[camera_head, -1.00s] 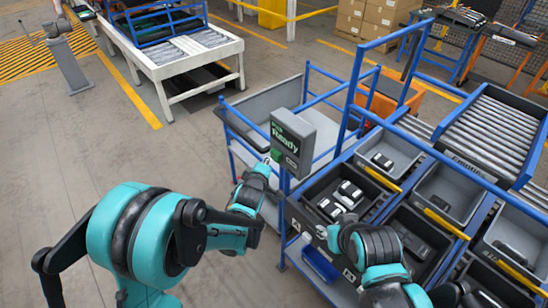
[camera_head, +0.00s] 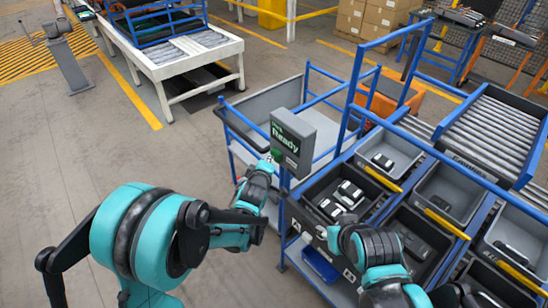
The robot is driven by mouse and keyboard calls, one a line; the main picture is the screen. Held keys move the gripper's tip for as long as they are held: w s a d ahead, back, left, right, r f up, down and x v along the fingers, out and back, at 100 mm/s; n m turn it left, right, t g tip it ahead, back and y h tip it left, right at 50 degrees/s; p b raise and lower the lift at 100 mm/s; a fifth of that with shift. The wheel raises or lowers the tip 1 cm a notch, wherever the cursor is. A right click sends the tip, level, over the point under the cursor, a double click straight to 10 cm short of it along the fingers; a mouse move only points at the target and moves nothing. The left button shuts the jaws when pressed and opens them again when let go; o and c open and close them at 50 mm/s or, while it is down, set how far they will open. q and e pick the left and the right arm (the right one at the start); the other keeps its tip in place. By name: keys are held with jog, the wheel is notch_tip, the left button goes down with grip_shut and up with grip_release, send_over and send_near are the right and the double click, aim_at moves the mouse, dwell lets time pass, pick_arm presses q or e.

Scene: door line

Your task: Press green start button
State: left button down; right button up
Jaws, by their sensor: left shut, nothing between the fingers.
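A grey control box (camera_head: 301,133) stands on a post at the corner of the blue cart frame. Its front has a dark screen reading "Ready" in green (camera_head: 285,138). A small green button (camera_head: 278,155) shows low on the box's left side, partly covered. My left gripper (camera_head: 268,162) is shut and empty, with its tip right at the green button. I cannot tell whether they touch. My right arm (camera_head: 370,246) reaches in over the bins from the bottom right; its fingers do not show.
Grey bins with dark parts (camera_head: 342,200) sit in the blue rack to the right of the box. A blue-railed grey cart (camera_head: 250,108) stands behind the box. A white conveyor table (camera_head: 190,60) is at the back left.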

pick_arm(q)
jog(key=shift+w+d, duration=0.2)
jog(key=shift+d, duration=0.15)
dwell(0.3)
jog(key=shift+a, duration=0.15)
jog(key=shift+s+a+b, duration=0.3)
jog(key=shift+s+a, duration=0.25)
jog(key=shift+a, duration=0.15)
jog(key=shift+s+a+b, duration=0.15)
jog(key=shift+s+a, duration=0.6)
jog(key=shift+a, duration=0.25)
jog(key=shift+s+a+b, duration=0.15)
jog(key=shift+s+a, duration=0.6)
jog(key=shift+a, duration=0.25)
jog(key=shift+a, duration=0.1)
